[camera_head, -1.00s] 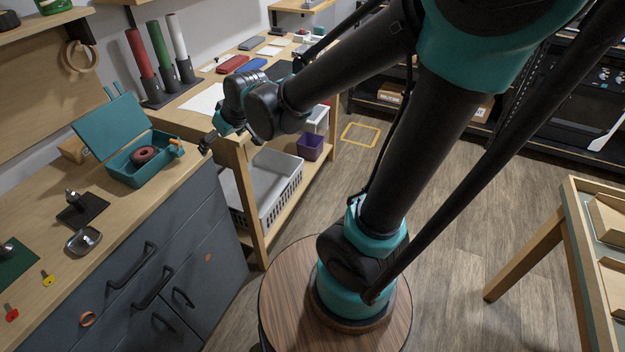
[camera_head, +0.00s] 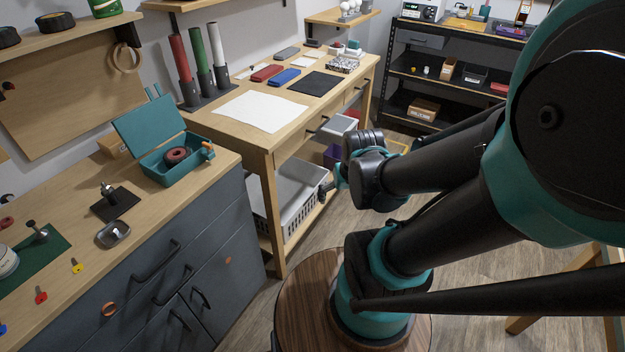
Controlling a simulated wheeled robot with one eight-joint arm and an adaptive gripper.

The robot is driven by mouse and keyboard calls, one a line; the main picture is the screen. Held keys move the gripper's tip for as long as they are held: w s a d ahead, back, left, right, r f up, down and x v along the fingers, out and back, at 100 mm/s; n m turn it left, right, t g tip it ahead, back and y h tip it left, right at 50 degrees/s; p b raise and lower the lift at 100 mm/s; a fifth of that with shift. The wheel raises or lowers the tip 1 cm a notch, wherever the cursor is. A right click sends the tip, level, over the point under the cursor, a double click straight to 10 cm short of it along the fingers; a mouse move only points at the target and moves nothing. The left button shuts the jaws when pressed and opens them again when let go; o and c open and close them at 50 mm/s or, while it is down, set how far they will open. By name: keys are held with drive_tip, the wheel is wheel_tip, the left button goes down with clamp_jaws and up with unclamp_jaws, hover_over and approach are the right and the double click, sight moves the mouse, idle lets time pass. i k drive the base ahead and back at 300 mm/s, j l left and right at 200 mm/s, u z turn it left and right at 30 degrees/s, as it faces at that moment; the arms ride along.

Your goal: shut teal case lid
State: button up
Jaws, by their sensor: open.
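The teal case (camera_head: 183,168) stands on the wooden counter at the left, near its right end. Its lid (camera_head: 148,126) is open and tilted up and back. A dark red ring-shaped object (camera_head: 177,156) lies inside the case. An orange piece (camera_head: 207,147) is at the case's right side. My gripper (camera_head: 325,191) is small in view, in front of the side table's lower shelf, to the right of the case and well apart from it. It is open, and I see nothing in it.
The counter (camera_head: 215,163) also holds a dark plate with a post (camera_head: 110,204), a small metal dish (camera_head: 114,233) and several coloured keys. A wooden table (camera_head: 265,140) with a white sheet and three tubes stands beyond. A grey basket (camera_head: 285,200) sits beneath.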

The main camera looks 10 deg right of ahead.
sight(143, 129)
drive_tip(key=k+j+u, duration=0.1)
drive_tip(key=u, duration=0.25)
drive_tip(key=j+u, duration=0.15)
drive_tip(key=u, duration=0.2)
drive_tip(key=k+j+u, duration=0.1)
drive_tip(key=u, duration=0.25)
